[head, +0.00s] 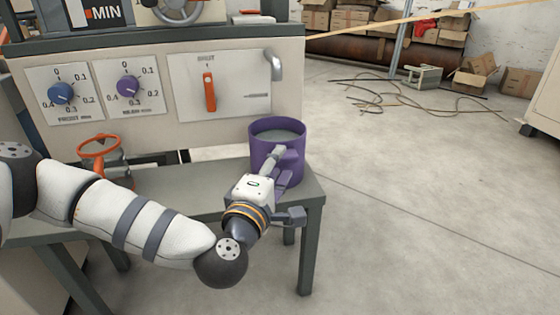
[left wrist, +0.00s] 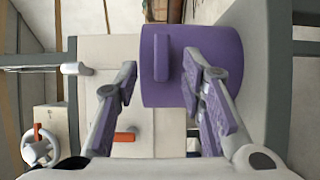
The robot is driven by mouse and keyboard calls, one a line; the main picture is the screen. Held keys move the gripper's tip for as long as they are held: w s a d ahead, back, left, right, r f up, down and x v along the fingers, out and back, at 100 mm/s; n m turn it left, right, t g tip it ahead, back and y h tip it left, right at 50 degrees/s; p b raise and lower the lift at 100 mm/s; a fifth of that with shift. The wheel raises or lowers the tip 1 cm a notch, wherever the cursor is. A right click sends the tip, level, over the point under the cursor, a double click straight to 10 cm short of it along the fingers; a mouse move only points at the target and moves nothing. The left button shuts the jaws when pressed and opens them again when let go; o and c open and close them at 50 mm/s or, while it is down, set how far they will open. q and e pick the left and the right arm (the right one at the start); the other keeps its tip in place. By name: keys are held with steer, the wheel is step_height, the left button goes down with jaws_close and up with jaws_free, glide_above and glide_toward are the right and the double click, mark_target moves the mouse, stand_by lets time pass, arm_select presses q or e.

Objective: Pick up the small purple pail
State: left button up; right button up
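The purple pail (head: 258,152) stands upright at the right end of the grey-green bench, with its open top showing a grey inside. In the left wrist view the pail (left wrist: 208,52) lies just ahead of the fingers, with its upright handle (left wrist: 161,65) facing me. My left gripper (head: 281,163) is in front of the pail. In the left wrist view the gripper (left wrist: 160,66) is open, one finger on each side of the handle; the right finger overlaps the pail's wall. I cannot tell whether it touches. My right gripper is in neither view.
The bench top (head: 205,178) carries an orange-rimmed container (head: 100,147) at the left, partly behind my arm. A control panel (head: 150,90) with knobs and an orange switch (head: 209,92) rises behind the bench. The floor to the right is open; cables (head: 400,95) lie farther back.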

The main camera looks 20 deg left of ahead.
arm_select(q)
steer(key=shift+w+f, duration=0.25)
steer(key=shift+w, duration=0.6)
steer(key=shift+w+r, duration=0.2)
steer(key=shift+w, duration=0.1)
jaws_close()
steer(key=shift+r, duration=0.15)
steer(key=shift+r, duration=0.1)
